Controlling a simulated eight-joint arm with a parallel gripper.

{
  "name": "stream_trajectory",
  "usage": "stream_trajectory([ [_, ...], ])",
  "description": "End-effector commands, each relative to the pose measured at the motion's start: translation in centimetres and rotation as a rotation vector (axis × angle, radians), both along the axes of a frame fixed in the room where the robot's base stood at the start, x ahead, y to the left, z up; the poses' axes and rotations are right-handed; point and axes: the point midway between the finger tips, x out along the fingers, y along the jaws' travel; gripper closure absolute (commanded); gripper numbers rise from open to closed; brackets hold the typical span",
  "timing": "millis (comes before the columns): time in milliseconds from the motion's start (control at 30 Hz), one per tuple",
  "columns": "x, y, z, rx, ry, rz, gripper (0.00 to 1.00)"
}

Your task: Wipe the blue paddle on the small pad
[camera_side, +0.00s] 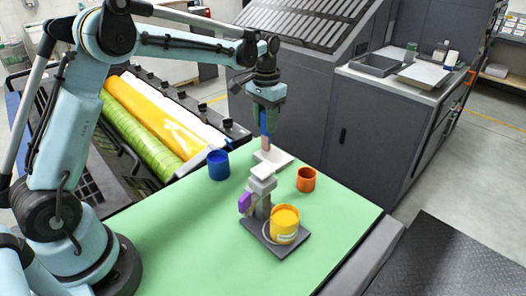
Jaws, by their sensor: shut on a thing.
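My gripper (266,106) points straight down over the far part of the green table and is shut on the blue paddle (264,123).
A grey post with a white top (262,173) and a purple part (245,202) stands in front of the pad. A yellow can (285,222) is on its dark base (258,233). A blue cup (218,165) is left, an orange cup (306,180) right. The table's (170,235) front left is clear.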

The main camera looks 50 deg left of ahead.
Motion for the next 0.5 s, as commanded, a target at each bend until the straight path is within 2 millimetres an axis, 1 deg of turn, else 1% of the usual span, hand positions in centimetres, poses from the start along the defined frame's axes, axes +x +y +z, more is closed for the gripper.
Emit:
stream_trajectory([
  [200, 0.0, -1.3, 0.1, -0.001, 0.0, -0.001, 0.97],
  [367, -0.1, -1.7, 0.1, -0.001, 0.0, -0.001, 0.97],
  [500, -0.1, -2.4, 0.0, -0.001, 0.0, -0.001, 0.97],
])
